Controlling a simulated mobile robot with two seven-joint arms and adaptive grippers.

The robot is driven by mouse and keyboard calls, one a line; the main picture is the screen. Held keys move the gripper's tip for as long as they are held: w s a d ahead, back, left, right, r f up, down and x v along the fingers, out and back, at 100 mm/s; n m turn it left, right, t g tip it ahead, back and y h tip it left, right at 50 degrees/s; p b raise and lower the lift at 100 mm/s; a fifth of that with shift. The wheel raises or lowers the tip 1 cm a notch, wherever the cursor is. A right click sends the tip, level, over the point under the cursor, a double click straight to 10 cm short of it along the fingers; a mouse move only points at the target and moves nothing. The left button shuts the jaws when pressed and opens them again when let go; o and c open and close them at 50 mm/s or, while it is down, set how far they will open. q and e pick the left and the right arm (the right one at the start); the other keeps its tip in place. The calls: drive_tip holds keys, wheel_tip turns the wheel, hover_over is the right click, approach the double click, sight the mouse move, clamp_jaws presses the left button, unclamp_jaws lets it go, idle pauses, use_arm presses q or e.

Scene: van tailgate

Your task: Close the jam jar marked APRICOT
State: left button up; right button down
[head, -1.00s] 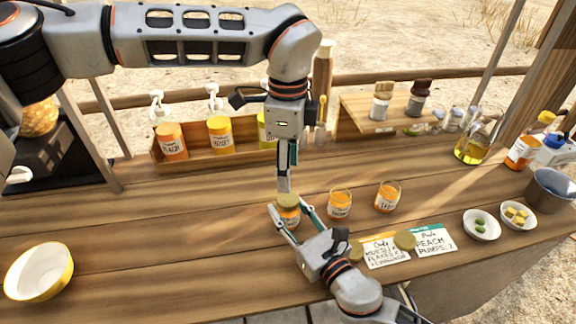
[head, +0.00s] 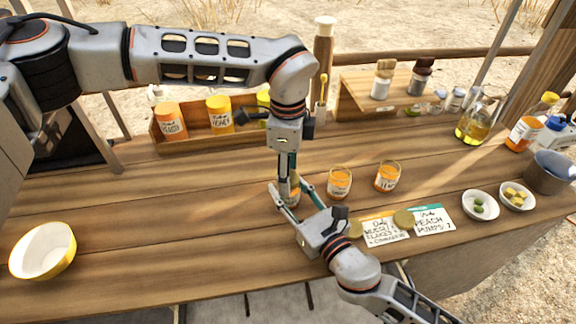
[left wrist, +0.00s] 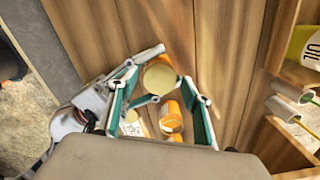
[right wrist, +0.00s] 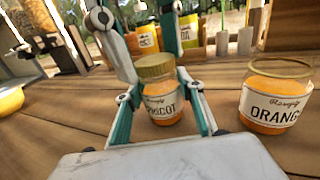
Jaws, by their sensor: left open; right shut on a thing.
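The APRICOT jar (right wrist: 165,105) stands upright on the counter with a gold lid (right wrist: 155,67) on its mouth. I cannot tell whether the lid is tight. My right gripper (right wrist: 160,118) is shut on the jar's glass body from the front. My left gripper (head: 287,190) points straight down over the jar, its fingers open. In the left wrist view the lid (left wrist: 160,77) shows between those spread fingers. In the head view the fingers hide most of the jar and lid.
Two open orange jars (head: 340,184) (head: 387,177) stand just right. Two loose gold lids (head: 355,229) (head: 403,218) lie by the cards (head: 433,221). A bottle rack (head: 190,145) stands behind; a white bowl (head: 42,250) is at left. The counter's left middle is clear.

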use_arm(q)
drive_tip(key=c, duration=1.2)
drive_tip(key=shift+o, duration=0.2)
